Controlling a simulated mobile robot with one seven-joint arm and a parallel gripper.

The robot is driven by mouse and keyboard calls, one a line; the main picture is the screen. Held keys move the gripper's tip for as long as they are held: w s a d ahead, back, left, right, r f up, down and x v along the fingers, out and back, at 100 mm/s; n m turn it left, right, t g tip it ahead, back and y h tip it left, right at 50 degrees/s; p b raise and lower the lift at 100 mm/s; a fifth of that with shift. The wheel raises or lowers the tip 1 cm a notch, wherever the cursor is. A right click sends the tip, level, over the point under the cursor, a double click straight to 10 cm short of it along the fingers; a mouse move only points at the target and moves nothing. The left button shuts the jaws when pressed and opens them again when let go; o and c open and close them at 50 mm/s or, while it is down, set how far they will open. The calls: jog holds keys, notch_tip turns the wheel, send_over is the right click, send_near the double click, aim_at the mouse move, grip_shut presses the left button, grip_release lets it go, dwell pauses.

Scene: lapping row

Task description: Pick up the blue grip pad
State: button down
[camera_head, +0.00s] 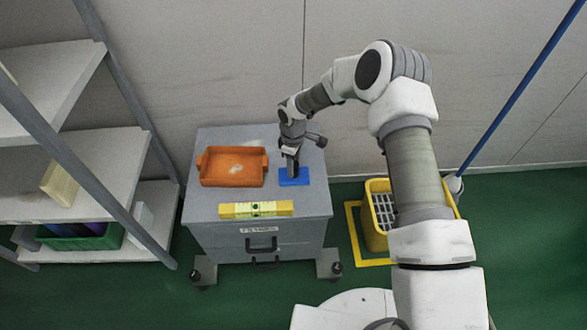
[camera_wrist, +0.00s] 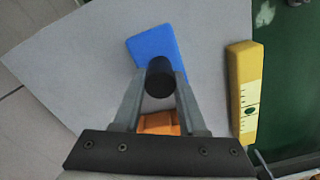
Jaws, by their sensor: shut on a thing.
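The blue grip pad (camera_head: 298,181) is at the right part of the grey cabinet's top in the head view. In the wrist view the pad (camera_wrist: 155,47) is a flat blue piece with a black round knob (camera_wrist: 160,78) in front of it. My gripper (camera_head: 292,170) points down over the pad. In the wrist view its two fingers (camera_wrist: 161,84) are closed on the black knob, one on each side. The knob hides part of the pad. I cannot tell whether the pad touches the cabinet top or is slightly above it.
An orange tray (camera_head: 233,184) lies left of the pad on the grey cabinet (camera_head: 205,213). A yellow level (camera_head: 256,209) lies along the cabinet's front edge. A shelf rack (camera_head: 112,165) stands to the left. A yellow bin (camera_head: 376,241) stands on the floor to the right.

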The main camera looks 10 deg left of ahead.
notch_tip(320, 180, up, 5)
jog(key=shift+f+p, duration=0.2)
jog(key=shift+p, duration=0.7)
jog(key=s+d+r+p, duration=0.3)
jog(key=s+d+r, duration=0.3)
jog(key=d, duration=0.3)
jog(key=shift+s+r, duration=0.15)
jog(key=shift+s, duration=0.5)
